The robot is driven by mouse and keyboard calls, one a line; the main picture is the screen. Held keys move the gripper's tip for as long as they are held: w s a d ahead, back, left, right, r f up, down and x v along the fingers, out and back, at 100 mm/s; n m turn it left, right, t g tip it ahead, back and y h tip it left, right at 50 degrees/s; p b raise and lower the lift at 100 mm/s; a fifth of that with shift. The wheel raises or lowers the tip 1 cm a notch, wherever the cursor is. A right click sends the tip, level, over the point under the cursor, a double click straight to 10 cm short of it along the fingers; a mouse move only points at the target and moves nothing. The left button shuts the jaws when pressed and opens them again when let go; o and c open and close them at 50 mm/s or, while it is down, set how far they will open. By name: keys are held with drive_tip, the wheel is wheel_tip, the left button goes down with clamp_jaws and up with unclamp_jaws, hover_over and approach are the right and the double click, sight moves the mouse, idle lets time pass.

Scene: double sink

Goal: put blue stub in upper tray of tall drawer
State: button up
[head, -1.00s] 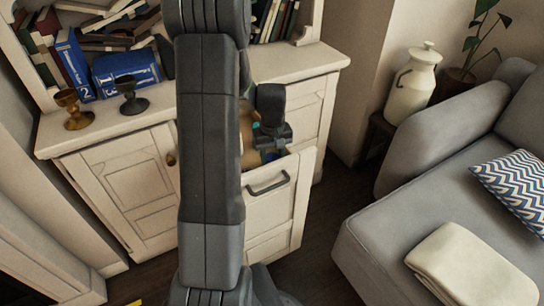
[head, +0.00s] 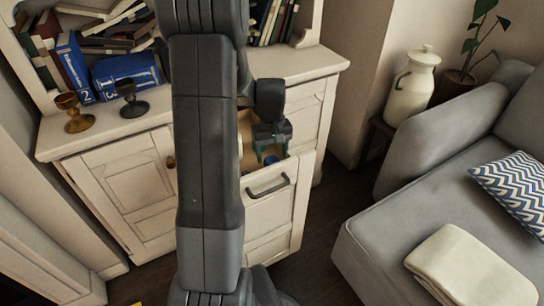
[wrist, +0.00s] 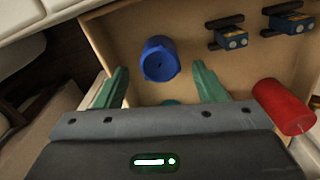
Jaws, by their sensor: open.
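The blue stub (wrist: 159,60), a short round blue piece, lies on the tan floor of the open upper drawer tray (wrist: 140,20). In the wrist view it is beyond and between the tips of my gripper's green fingers (wrist: 159,70), with a gap on both sides. My gripper is open and empty. In the head view my gripper (head: 271,150) is over the open drawer (head: 270,200), with a bit of the blue stub (head: 271,158) showing below it. My arm hides part of the cabinet and tray.
In the tray, a red cylinder (wrist: 283,106) lies at right, two blue blocks with dark bars (wrist: 228,40) (wrist: 290,22) at the far right, and a teal piece (wrist: 172,103) near my gripper. Goblets (head: 72,112) stand on the cabinet top; a grey sofa (head: 400,230) is at right.

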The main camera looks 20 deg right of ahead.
sight(272, 160)
wheel_tip(272, 160, up, 10)
drive_tip(key=p, duration=0.1)
drive_tip(key=shift+f, duration=0.2)
